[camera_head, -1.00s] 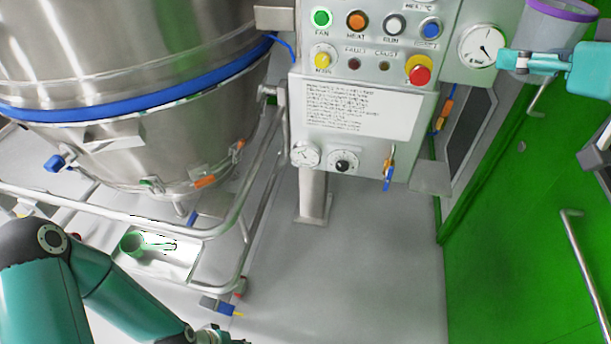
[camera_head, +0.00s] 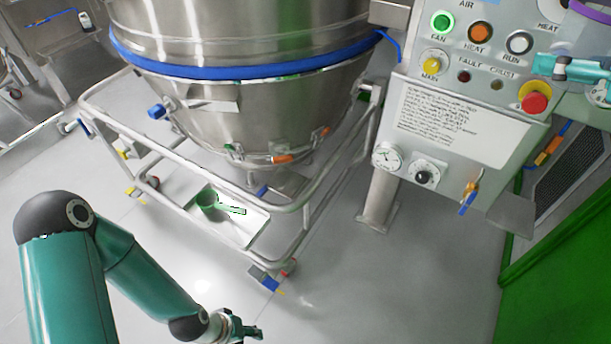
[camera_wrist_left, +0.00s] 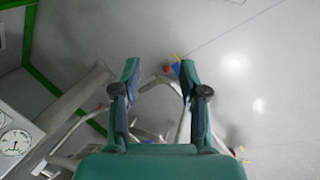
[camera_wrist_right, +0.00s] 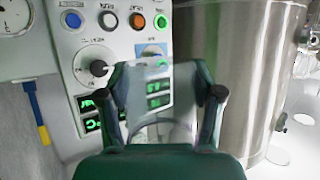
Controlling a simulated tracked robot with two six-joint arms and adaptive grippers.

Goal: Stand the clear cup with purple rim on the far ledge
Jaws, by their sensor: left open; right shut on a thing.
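The clear cup with purple rim (camera_head: 597,10) is at the top right corner of the head view, cut off by the frame edge. My right gripper (camera_head: 543,66) is shut on it and holds it up in front of the control panel. In the right wrist view the cup's clear wall (camera_wrist_right: 165,128) shows faintly between the fingers (camera_wrist_right: 163,80). My left gripper (camera_head: 248,332) is low at the bottom of the head view, over the floor. In the left wrist view its fingers (camera_wrist_left: 158,75) are apart with nothing between them. I cannot make out which surface is the far ledge.
A steel vessel (camera_head: 250,110) with a blue band stands on a railed trolley (camera_head: 310,205). A green scoop (camera_head: 208,198) lies on the trolley's tray. Grey floor (camera_head: 400,290) is clear in front.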

